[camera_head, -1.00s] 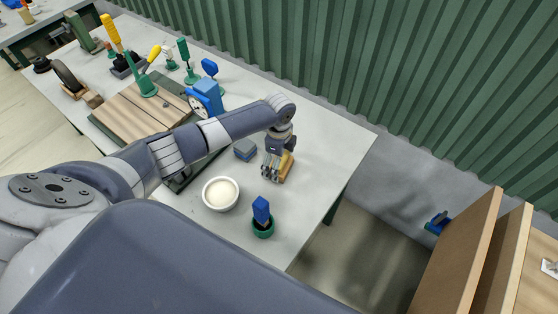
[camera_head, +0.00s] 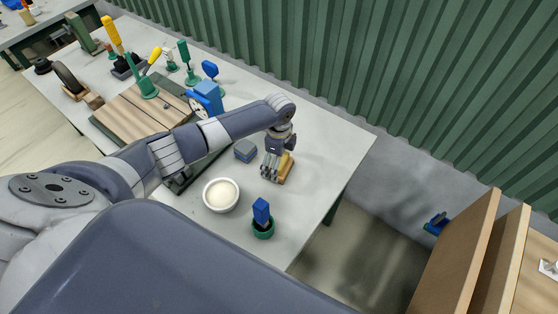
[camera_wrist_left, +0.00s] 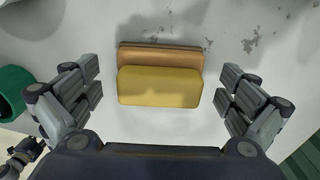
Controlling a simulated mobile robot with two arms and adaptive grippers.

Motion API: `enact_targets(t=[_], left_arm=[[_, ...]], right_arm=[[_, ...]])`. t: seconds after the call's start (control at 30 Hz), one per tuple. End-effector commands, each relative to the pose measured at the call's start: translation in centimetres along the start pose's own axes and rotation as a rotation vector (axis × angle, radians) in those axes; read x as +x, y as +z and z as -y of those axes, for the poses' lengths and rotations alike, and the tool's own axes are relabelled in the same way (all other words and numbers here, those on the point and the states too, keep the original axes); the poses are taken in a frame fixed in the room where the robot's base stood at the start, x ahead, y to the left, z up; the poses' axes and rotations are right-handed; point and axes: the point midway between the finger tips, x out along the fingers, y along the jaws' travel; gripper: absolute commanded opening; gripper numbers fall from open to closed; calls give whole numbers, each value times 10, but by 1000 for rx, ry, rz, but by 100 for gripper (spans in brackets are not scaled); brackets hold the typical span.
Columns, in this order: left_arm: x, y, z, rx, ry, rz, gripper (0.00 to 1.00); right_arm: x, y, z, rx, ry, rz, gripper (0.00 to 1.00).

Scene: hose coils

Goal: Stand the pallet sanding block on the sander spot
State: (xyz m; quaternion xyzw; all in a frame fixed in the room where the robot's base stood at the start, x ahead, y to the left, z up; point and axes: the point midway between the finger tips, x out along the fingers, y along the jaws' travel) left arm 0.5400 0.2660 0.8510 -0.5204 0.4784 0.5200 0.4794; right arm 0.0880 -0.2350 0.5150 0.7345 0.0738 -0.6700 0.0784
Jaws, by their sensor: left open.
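A block with a yellow top and a tan-brown base, which looks like the sanding block, lies on the grey table beneath my left gripper. In the head view the block (camera_head: 287,170) shows partly behind the fingers. In the left wrist view the block (camera_wrist_left: 160,86) lies centred between the spread fingers, apart from both. My left gripper (camera_head: 272,178) is open and empty, just over the block; its fingers also show in the left wrist view (camera_wrist_left: 165,98). I cannot make out a marked sander spot. My right gripper is not in view.
A small blue-grey block (camera_head: 245,150), a white bowl (camera_head: 220,194) and a blue-handled item in a green cup (camera_head: 262,218) stand close by. A wooden board (camera_head: 140,120) and several tools fill the left. The table (camera_head: 330,160) is clear to the right, up to its edge.

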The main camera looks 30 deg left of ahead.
Motion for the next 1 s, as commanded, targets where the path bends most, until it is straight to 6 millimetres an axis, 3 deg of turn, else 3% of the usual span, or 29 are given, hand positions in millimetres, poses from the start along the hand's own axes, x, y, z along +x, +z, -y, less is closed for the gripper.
enact_targets(t=[1.0], left_arm=[[-43,0,0,1,0,0,99]], right_arm=[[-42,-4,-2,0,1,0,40]])
